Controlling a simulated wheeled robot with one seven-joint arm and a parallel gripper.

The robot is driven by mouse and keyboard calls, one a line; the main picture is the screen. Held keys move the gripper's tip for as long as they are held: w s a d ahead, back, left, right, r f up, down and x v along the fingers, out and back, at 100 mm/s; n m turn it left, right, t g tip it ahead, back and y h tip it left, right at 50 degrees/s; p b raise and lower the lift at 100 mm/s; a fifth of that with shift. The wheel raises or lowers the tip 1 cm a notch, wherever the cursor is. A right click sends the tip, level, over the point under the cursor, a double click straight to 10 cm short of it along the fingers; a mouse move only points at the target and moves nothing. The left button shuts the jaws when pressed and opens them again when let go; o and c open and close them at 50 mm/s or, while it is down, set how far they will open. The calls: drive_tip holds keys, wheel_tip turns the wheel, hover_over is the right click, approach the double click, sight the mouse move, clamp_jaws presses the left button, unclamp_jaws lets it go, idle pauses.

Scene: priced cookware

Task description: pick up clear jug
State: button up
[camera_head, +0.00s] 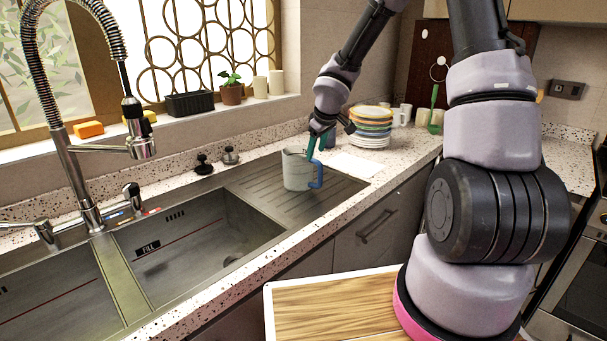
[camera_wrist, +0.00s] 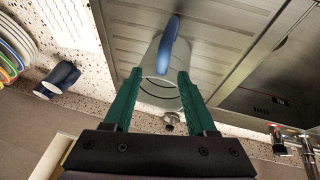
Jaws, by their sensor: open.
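The clear jug (camera_head: 297,170) is greyish and see-through, with a blue handle on its right side. It stands upright on the ribbed drainboard of the sink. It also shows in the wrist view (camera_wrist: 158,92), with its blue handle pointing up the picture. My gripper (camera_head: 318,140) is at the jug's upper right, near the handle. In the wrist view my gripper (camera_wrist: 159,75) has its two teal fingers apart, with the jug seen between and beyond them. I cannot tell whether either finger touches the jug.
A stack of coloured plates (camera_head: 371,127) stands on the speckled counter behind the jug, with cups beyond it. A blue-and-white mug (camera_wrist: 58,79) shows near the plates in the wrist view. The sink basin (camera_head: 200,245) is left of the drainboard, with the tall faucet (camera_head: 75,165) further left.

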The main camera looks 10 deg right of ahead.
sight(315, 161)
drive_tip(key=shift+s+x, duration=0.15)
drive_tip(key=shift+x, duration=1.15)
drive_tip(key=shift+s+x, duration=0.15)
drive_tip(key=shift+x, duration=1.2)
drive_tip(key=shift+f, duration=0.15)
clamp_jaws()
